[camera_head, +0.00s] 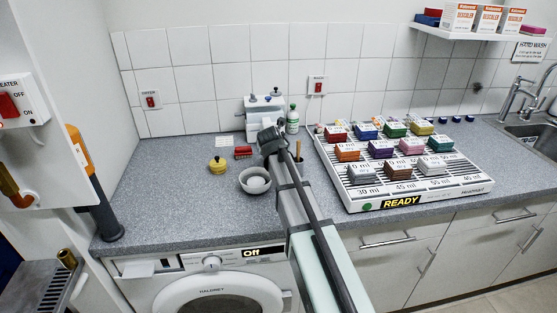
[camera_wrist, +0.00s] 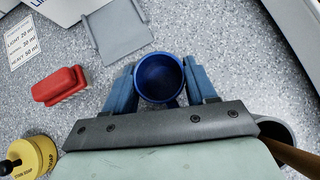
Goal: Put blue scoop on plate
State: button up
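The blue scoop (camera_wrist: 160,78) is between my gripper's (camera_wrist: 161,80) two blue fingers in the wrist view, its round cup open towards the camera. The fingers press close against both sides of the cup. Any handle is mostly hidden behind the gripper body. A flat grey plate with raised side edges (camera_wrist: 118,32) lies just beyond the scoop, up and left, in front of a white appliance. In the head view my gripper (camera_head: 270,138) is over the counter in front of the white appliance (camera_head: 263,104) and hides the scoop and plate.
A red brush (camera_wrist: 60,85), a printed card (camera_wrist: 22,43) and a yellow-capped pot (camera_wrist: 34,157) lie to the left. A dark cup with a wooden handle (camera_head: 298,157) and a rack of coloured blocks (camera_head: 470,186) are to the right.

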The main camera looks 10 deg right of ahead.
jog(key=c, duration=0.6)
